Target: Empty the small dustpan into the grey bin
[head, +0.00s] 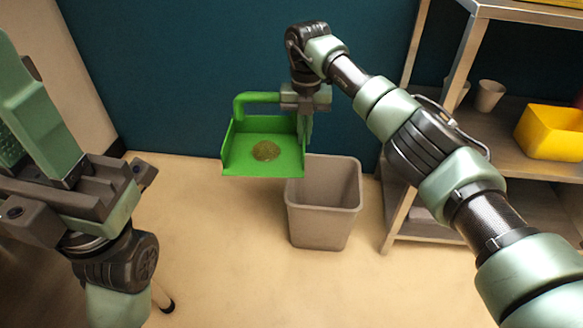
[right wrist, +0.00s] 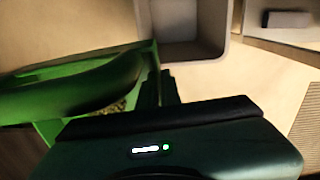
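The green dustpan (head: 235,160) is up in the air in the head view, roughly level, with a small olive-brown heap of beans (head: 265,151) on it. My right gripper (head: 300,97) is shut on its handle (head: 258,97). The handle (right wrist: 70,95) also crosses the left of the right wrist view, with some beans (right wrist: 115,107) beneath it. The grey bin (head: 325,205) stands upright on the floor, below and right of the dustpan. The bin's rim (right wrist: 228,50) shows at the top of the right wrist view.
A shelf unit (head: 400,215) stands right of the bin, with a yellow container (head: 550,132) and pale cups (head: 489,95) on it. A dark teal wall (head: 180,70) is behind. The floor (head: 230,260) in front of the bin is clear.

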